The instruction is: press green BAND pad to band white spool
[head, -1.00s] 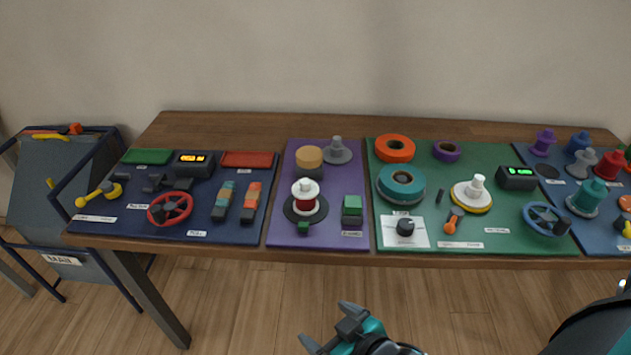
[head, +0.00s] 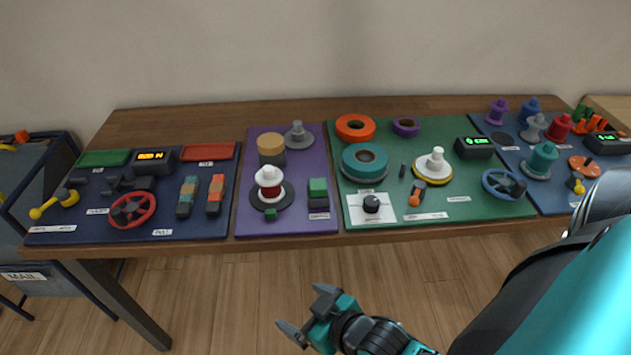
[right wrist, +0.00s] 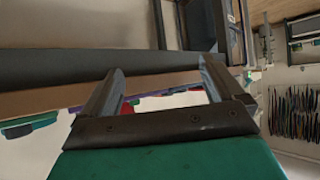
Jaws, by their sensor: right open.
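On the purple mat (head: 244,212), a white-topped spool (head: 268,176) with a dark red band around its middle stands upright on a black disc. A green block (head: 318,187) on a dark base sits to its right, with a small label below that is too small to read. A small dark green piece (head: 271,214) lies at the disc's front edge. My right gripper (head: 305,310) is open and empty, in front of the table and below its front edge. It also shows open in the right wrist view (right wrist: 162,72). My left gripper is not in view.
A tan-topped cylinder (head: 271,146) and a grey spool (head: 297,135) stand behind on the purple mat. The green mat (head: 490,208) to the right holds tape rolls, another white spool (head: 436,160) and a blue wheel (head: 503,184). A navy mat (head: 90,236) lies left.

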